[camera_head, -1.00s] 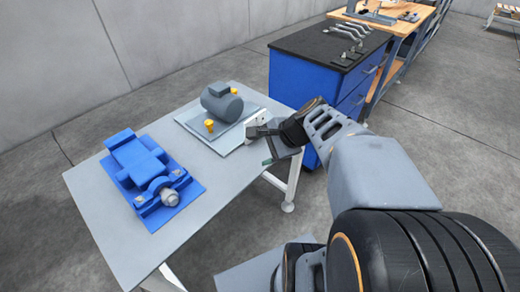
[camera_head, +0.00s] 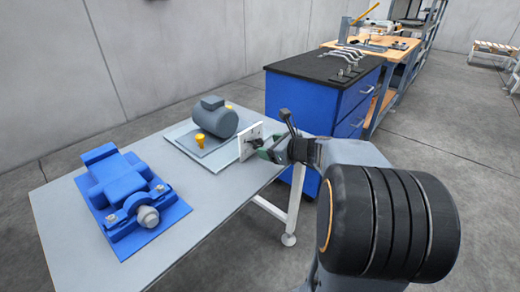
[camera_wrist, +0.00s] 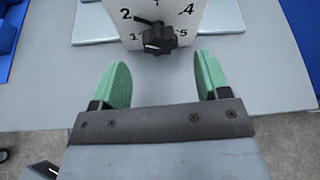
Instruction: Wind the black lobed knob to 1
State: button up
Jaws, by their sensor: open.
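The black lobed knob (camera_wrist: 158,38) sits on the front of a white dial plate (camera_wrist: 212,16) at the top of the wrist view. The figures 1, 2, 4 and 5 show around it; the top of the dial is cut off. Its dark pointer is turned up and left, towards the 2. My gripper (camera_wrist: 164,80) is open, with its green fingers apart and nothing between them. The knob is ahead of the gap, apart from both fingers. In the head view the dial plate (camera_head: 238,139) stands at the table's right edge, with my gripper (camera_head: 265,149) close in front.
A grey motor (camera_head: 216,117) with yellow knobs is on a plate behind the dial. A blue machine (camera_head: 127,196) lies on the left of the table (camera_head: 205,210). A blue cabinet (camera_head: 300,98) with a black top stands behind. The table's front middle is clear.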

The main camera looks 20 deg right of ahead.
aim_at(260, 146)
jog(key=shift+b+x, duration=0.55)
jog(key=shift+x, duration=2.1)
jog(key=shift+c, duration=0.3)
jog(key=c, duration=0.9)
jog(key=shift+o, duration=0.2)
jog(key=shift+f+b, duration=0.15)
jog(key=shift+b, duration=0.35)
